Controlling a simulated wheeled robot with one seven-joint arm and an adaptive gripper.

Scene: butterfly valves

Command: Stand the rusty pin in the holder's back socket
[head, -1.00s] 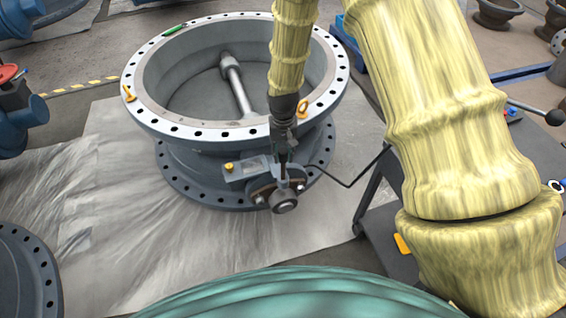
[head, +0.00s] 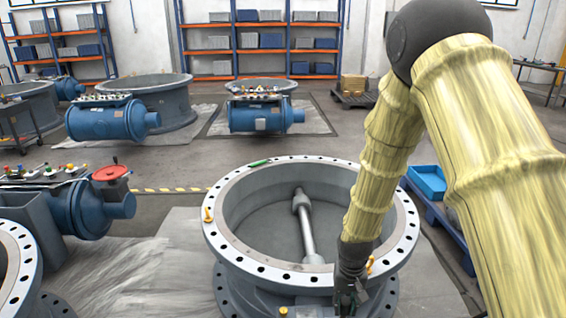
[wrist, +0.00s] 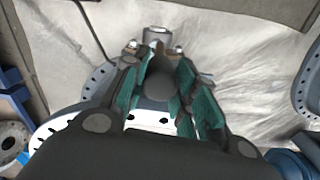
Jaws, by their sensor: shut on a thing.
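My gripper (wrist: 158,88) shows in the wrist view with its green-padded fingers closed around a dark, rounded, rod-like thing (wrist: 160,76). This is probably the rusty pin, but no rust colour shows and its far end is hard to make out. In the head view my gripper (head: 350,298) hangs at the front right rim of the large grey valve ring (head: 235,246), near the bottom edge of the picture. The fingertips and the held thing are too small and dark there to tell apart. I cannot make out the holder or its back socket in either current view.
A grey stem end with a bracket (wrist: 157,35) lies beyond the fingers in the wrist view. Yellow bolts (head: 208,214) and a green marker (head: 259,162) sit on the ring.

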